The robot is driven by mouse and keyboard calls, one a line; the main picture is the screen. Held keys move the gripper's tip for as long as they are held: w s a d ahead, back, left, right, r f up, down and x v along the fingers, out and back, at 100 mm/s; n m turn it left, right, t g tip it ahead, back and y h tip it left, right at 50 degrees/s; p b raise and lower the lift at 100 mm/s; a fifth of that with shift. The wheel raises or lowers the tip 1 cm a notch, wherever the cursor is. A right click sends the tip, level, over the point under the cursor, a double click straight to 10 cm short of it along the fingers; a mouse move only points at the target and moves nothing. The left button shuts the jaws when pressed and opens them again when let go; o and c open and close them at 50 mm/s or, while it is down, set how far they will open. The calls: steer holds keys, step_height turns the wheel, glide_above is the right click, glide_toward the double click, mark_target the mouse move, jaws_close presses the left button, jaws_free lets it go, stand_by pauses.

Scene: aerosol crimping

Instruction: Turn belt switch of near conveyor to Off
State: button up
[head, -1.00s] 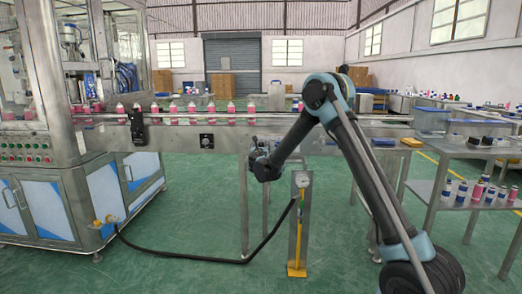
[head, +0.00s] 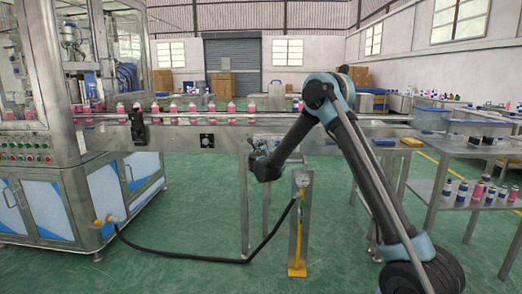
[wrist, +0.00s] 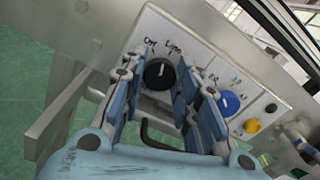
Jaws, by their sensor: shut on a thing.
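In the wrist view a black rotary knob (wrist: 159,73) with a pale pointer mark sits on a light metal switch panel (wrist: 200,42). Small dark lettering stands above it; I cannot read it surely. My gripper (wrist: 160,86) has its blue-padded fingers on both sides of the black knob, shut on it. In the head view my gripper (head: 256,150) is at the front side of the near conveyor (head: 225,133), below belt height. The knob it holds is hidden there.
A blue knob (wrist: 228,103), a yellow button (wrist: 252,126) and a dark button (wrist: 271,108) are close by on the panel. Pink bottles (head: 192,110) stand along the belt. A floor post with a gauge (head: 300,210) and a black hose (head: 190,256) are below my arm.

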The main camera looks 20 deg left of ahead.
steer(key=n, duration=0.6)
steer(key=shift+a, duration=0.15)
steer(key=shift+s+f+n, duration=0.1)
steer(key=shift+n, duration=0.2)
steer(key=o, duration=1.1)
steer(key=shift+c, duration=0.2)
steer(key=v, duration=1.2)
